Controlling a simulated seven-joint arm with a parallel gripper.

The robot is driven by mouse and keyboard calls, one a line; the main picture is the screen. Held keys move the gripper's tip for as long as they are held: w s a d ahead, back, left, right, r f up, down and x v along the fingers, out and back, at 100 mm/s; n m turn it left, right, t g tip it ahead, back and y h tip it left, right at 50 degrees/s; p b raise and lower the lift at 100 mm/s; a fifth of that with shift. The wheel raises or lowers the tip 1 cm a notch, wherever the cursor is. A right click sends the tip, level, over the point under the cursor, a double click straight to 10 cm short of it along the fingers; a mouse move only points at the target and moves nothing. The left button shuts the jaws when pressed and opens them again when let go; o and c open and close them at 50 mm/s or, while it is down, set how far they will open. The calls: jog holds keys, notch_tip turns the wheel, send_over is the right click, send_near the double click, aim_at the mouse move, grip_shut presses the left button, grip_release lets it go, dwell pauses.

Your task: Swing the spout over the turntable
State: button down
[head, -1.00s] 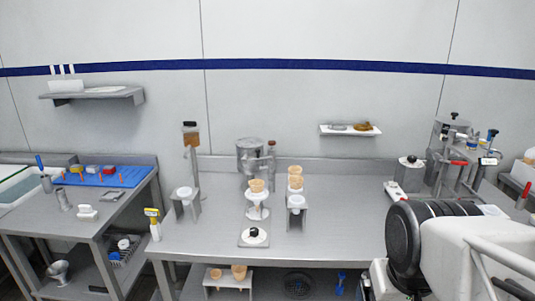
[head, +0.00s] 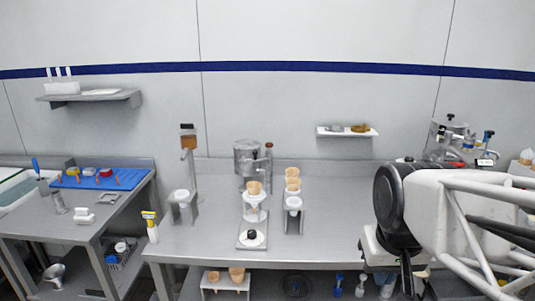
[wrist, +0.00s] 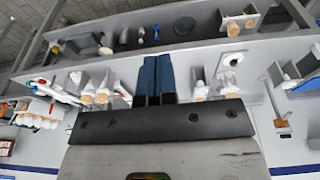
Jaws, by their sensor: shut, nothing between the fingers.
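A steel tank (head: 246,158) stands at the back of the middle bench, with a thin upright pipe (head: 269,160) beside it that may be the spout. In front is a round white stand (head: 253,205) with cones, above a plate with a black knob (head: 251,234). I cannot tell for sure which part is the turntable. A second post with an amber container (head: 188,137) stands to the left over a white cup. My gripper (wrist: 158,57) is shut and empty, its two blue fingers together. It is away from the tank, at the right of the head view.
Another stand with stacked cones (head: 293,200) is right of the round stand. A yellow-topped bottle (head: 150,226) stands at the bench's left end. Handled machines (head: 455,140) crowd the back right. A wall shelf (head: 347,131) hangs above.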

jog(key=w+a+r+n+g, duration=0.1)
jog(key=w+a+r, duration=0.3)
jog(key=w, duration=0.9)
jog(key=w+a+r+n, duration=0.1)
jog(key=w+r, duration=0.4)
jog(key=w, duration=0.7)
jog(key=w+a+r+g, duration=0.1)
jog(key=w+a+r, duration=0.3)
jog(key=w, duration=0.9)
jog(key=w+a+f+n+g, duration=0.1)
jog(key=w+a, duration=0.2)
jog(key=w, duration=0.6)
jog(key=w+a+f, duration=0.1)
jog(key=w+a, duration=0.2)
jog(key=w, duration=0.6)
jog(key=w+a+f+n, duration=0.1)
jog(key=w+a+f, duration=0.3)
jog(key=w, duration=0.4)
jog(key=w+a+f+g+h, duration=0.1)
jog(key=w+a+f, duration=0.4)
jog(key=w, duration=0.3)
jog(key=shift+w+a+f+n, duration=0.25)
jog(key=shift+w+a+n, duration=0.15)
jog(key=shift+a, duration=0.25)
jog(key=shift+s+f, duration=0.1)
notch_tip(320, 180, down, 10)
jog(key=s, duration=0.1)
jog(key=shift+s+d+r, duration=0.2)
jog(key=shift+s+d, duration=0.15)
jog(key=shift+d, duration=0.05)
